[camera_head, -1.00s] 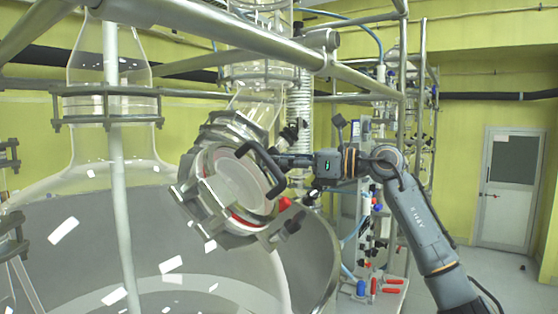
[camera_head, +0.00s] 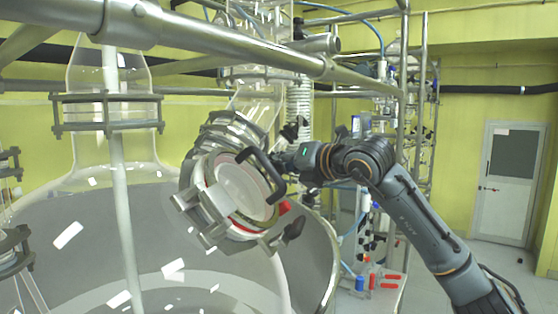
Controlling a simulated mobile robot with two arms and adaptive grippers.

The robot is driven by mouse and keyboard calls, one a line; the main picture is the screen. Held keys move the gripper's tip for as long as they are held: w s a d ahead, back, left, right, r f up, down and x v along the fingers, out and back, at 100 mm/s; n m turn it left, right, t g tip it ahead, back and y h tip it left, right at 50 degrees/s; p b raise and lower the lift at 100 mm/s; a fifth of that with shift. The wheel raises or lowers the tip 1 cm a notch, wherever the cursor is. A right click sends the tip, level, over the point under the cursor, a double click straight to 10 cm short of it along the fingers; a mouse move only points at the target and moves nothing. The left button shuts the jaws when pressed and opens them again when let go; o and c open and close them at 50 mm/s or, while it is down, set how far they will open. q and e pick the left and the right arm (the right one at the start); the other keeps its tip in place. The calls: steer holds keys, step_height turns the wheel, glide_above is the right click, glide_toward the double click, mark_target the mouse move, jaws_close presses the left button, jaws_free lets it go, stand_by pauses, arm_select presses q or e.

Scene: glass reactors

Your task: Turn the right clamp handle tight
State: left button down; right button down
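A round glass port (camera_head: 238,188) with a metal clamp ring sits tilted at the centre, on the reactor. A black U-shaped handle (camera_head: 262,176) stands across its right side. Black clamp knobs show at the upper right (camera_head: 291,131) and the lower right (camera_head: 293,229) of the ring, with a red part (camera_head: 284,207) near the lower one. I cannot tell which is the right clamp handle. My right gripper (camera_head: 284,162) is at the port's right edge, beside or behind the U-shaped handle. Its fingertips are small and partly hidden, so its opening is unclear. My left gripper is out of view.
A large glass vessel (camera_head: 110,150) fills the left. Metal frame bars (camera_head: 200,35) cross above the port. A rack with bottles and red-handled tools (camera_head: 390,277) stands behind my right arm. Open floor and a door (camera_head: 507,180) are at the far right.

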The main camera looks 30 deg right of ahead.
steer(key=m+g+h, duration=0.1)
steer(key=m, duration=0.1)
steer(key=m+h+p, duration=0.1)
steer(key=m+h, duration=0.1)
steer(key=m, duration=0.1)
steer(key=shift+r+g, duration=0.2)
steer(key=shift+g, duration=0.2)
steer(key=shift+f+m+g+h+p, duration=0.15)
steer(key=shift+m+g+h+p, duration=0.65)
steer(key=shift+m, duration=0.9)
steer(key=shift+g, duration=0.3)
steer(key=c, duration=1.3)
jaws_free()
steer(key=shift+c, duration=0.2)
steer(key=v, duration=1.2)
